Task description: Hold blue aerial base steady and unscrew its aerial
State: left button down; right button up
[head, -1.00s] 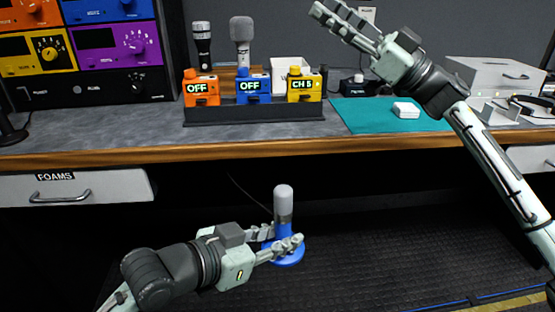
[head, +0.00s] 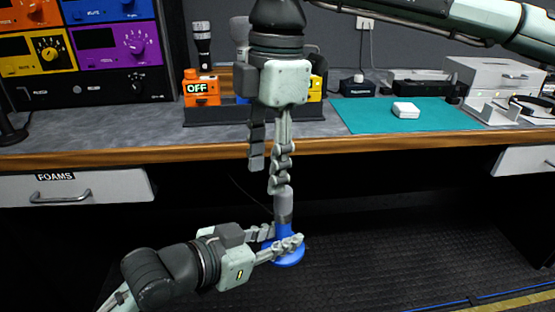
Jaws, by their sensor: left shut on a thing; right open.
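The blue aerial base (head: 289,259) stands upright below the bench edge, over the dark floor. My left gripper (head: 282,240) is shut on the base, with a finger on either side of it. The grey aerial (head: 284,204) rises upright from the top of the base. My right gripper (head: 268,180) points straight down from above, open. Its right finger overlaps the aerial's top in the picture, and its left finger is to the left of the aerial. I cannot tell whether the finger touches the aerial.
The bench's wooden edge (head: 400,143) runs behind my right gripper. The FOAMS drawer (head: 110,187) is at left.

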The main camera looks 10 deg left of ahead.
aim_at(278, 203)
jog(key=shift+w+d+h, duration=0.3)
jog(key=shift+d, duration=0.25)
jog(key=shift+w+d+f+t, duration=0.1)
jog(key=shift+d+f+t, duration=0.1)
jog(key=shift+t, duration=0.1)
notch_tip(278, 203, down, 8)
jog(key=shift+r, duration=0.2)
